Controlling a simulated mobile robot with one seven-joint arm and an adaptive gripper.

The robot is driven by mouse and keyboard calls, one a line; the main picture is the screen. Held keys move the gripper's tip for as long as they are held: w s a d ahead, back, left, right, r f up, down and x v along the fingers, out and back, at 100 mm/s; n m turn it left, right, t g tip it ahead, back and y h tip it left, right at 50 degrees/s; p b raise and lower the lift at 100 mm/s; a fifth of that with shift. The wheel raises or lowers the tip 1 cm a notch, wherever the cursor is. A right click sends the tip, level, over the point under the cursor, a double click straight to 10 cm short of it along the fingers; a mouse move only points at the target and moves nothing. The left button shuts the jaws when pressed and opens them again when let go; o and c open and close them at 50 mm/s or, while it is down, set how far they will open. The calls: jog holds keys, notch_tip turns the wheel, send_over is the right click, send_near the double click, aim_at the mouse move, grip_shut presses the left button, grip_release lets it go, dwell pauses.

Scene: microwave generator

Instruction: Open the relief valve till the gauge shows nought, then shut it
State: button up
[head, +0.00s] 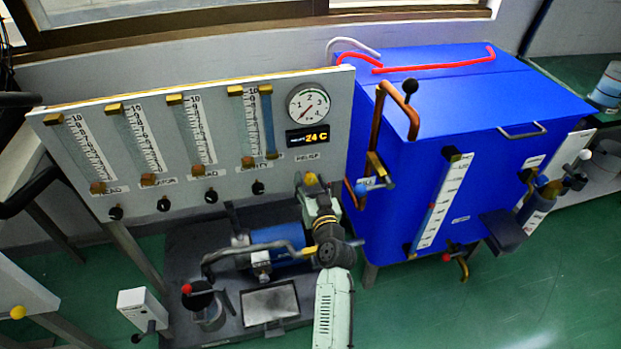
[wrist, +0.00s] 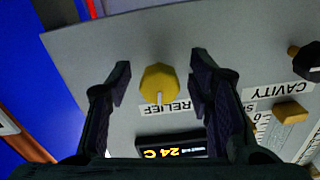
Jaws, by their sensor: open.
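The yellow relief valve knob (head: 311,179) is at the lower right of the grey panel, by the RELIEF label (head: 306,157). In the wrist view the knob (wrist: 159,80) has a white pointer mark and sits between the two fingers of my gripper (wrist: 160,68). The fingers are open, with a gap on each side of the knob. In the head view my gripper (head: 312,190) is just in front of the knob and partly covers it. The round gauge (head: 308,104) is above; its needle is too small to read surely.
A display (head: 307,136) reads 24 C. Several flow tubes (head: 136,137) with black knobs line the panel. The blue tank (head: 490,130) with copper pipe (head: 402,110) stands close at right.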

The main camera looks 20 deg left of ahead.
jog(key=shift+w+a, duration=0.15)
jog(key=shift+w, duration=0.1)
jog(key=shift+c, duration=0.6)
grip_shut()
